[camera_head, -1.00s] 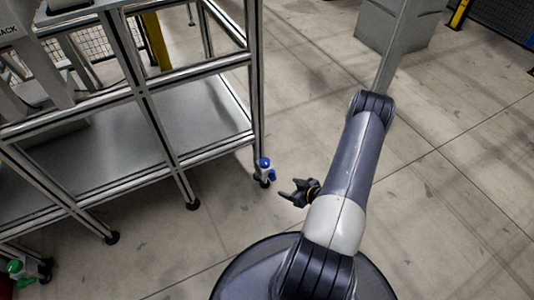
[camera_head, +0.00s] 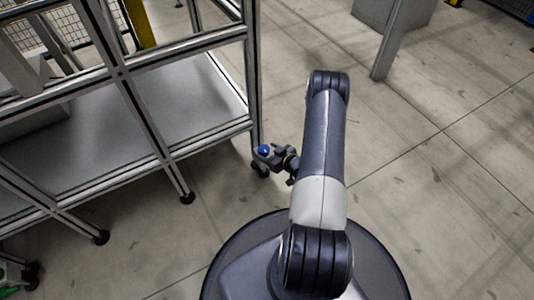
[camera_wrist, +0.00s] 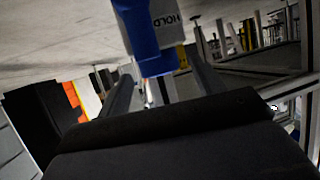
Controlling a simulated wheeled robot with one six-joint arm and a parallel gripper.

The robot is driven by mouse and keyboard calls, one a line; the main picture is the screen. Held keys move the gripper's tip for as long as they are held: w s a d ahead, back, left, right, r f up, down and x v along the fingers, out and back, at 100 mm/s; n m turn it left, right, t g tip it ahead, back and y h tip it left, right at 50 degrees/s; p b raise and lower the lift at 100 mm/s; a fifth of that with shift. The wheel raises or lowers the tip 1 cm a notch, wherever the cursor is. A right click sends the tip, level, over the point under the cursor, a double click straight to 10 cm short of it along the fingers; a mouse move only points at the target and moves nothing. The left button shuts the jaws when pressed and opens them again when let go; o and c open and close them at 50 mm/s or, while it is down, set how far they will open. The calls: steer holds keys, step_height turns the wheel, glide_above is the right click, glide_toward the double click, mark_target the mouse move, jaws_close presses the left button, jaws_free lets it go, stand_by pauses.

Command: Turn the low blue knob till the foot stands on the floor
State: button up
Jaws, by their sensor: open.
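The low blue knob (camera_head: 264,150) sits at the bottom of the near right leg of the metal frame. The dark foot (camera_head: 260,171) is under it, close to the floor; I cannot tell whether it touches. My gripper (camera_head: 277,153) is at the knob's right side, partly over it in the head view. In the wrist view the blue part (camera_wrist: 143,35) hangs from the top, beside a grey block marked HOLD (camera_wrist: 169,25). My gripper's open fingers (camera_wrist: 160,72) point at the blue part, one on each side; contact is not clear.
The aluminium frame (camera_head: 160,125) with its grey lower shelf (camera_head: 120,120) fills the left. A grey post (camera_head: 388,45) stands at the upper right. The floor on the right is clear.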

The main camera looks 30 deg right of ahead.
steer(key=shift+w+a+f, duration=0.15)
steer(key=shift+w+f, duration=0.05)
steer(key=shift+w, duration=0.3)
steer(key=c, duration=1)
steer(key=shift+a+m+h, duration=0.1)
steer(key=shift+m+h, duration=0.3)
steer(key=m+h, duration=0.2)
steer(key=shift+a+t+h, duration=0.25)
steer(key=shift+t+h, duration=0.05)
steer(key=shift+h, duration=0.1)
steer(key=shift+a+m+h, duration=0.2)
steer(key=shift+m+h, duration=1.4)
steer(key=shift+h, duration=0.3)
